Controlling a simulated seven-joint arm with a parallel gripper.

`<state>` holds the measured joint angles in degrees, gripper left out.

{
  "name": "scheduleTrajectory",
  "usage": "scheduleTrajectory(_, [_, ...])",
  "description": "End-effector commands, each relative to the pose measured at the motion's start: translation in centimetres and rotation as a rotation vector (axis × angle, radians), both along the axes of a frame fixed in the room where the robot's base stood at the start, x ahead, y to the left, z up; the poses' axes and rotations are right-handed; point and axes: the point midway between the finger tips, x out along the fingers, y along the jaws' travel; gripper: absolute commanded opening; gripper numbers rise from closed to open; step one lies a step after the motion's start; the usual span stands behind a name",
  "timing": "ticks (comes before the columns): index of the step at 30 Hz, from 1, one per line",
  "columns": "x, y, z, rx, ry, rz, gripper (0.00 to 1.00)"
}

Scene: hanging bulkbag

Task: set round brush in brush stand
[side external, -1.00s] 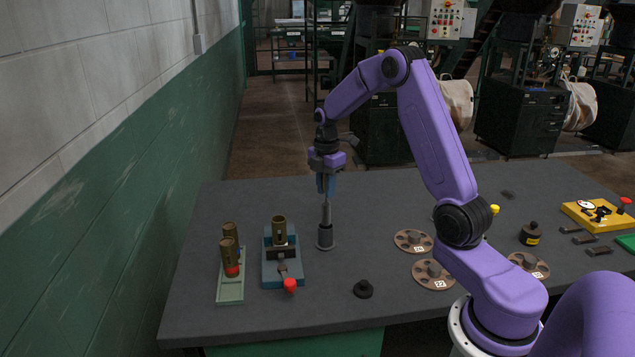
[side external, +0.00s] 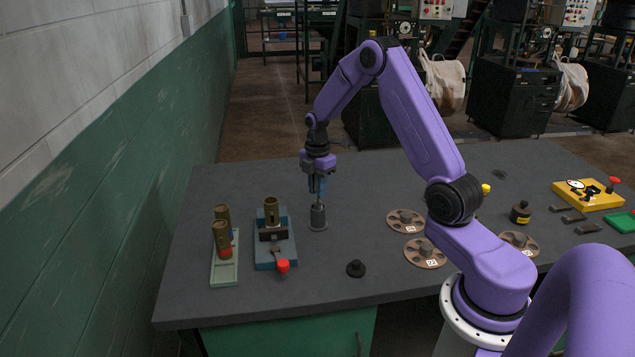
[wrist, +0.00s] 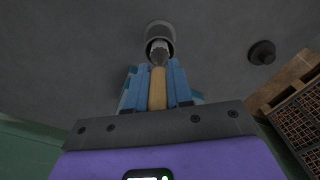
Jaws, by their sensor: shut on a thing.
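My gripper (side external: 317,188) is shut on the round brush, with blue fingers on both sides of its wooden handle (wrist: 157,90). The brush hangs upright, its grey lower end (wrist: 158,52) pointing down. The brush stand (side external: 318,218) is a grey upright cup with a wider foot, directly under my gripper on the table. In the wrist view the stand's mouth (wrist: 160,30) surrounds the brush's end, which appears to be inside it. How deep the end sits is hidden by the cup wall. Only a short length of brush shows between fingers and stand.
To the left are a blue fixture (side external: 287,250) with a brass cylinder and red knob, and a pale green tray (side external: 224,272) with brass cylinders. A black knobbed piece (side external: 356,268) lies in front. Brown discs (side external: 405,221) lie right. Table behind the stand is clear.

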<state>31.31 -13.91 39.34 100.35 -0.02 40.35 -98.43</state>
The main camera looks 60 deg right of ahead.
Motion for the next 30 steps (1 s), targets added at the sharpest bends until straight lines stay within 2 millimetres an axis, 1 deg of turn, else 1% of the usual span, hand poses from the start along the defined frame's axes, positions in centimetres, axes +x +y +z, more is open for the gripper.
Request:
scheduleTrajectory(6, [0.01, 0.00, -0.43, 0.000, -0.001, 0.000, 0.00])
scheduleTrajectory(19, [0.01, -0.01, -0.44, 0.000, -0.001, 0.000, 0.00])
scheduleTrajectory(20, [0.01, -0.01, -0.44, 0.000, -0.001, 0.000, 0.27])
scheduleTrajectory(21, [0.01, -0.01, -0.44, 0.000, -0.001, 0.000, 0.40])
scheduleTrajectory(22, [0.01, -0.01, -0.44, 0.000, -0.001, 0.000, 0.50])
scheduleTrajectory(30, [0.00, -0.01, -0.45, 0.000, -0.001, 0.000, 0.51])
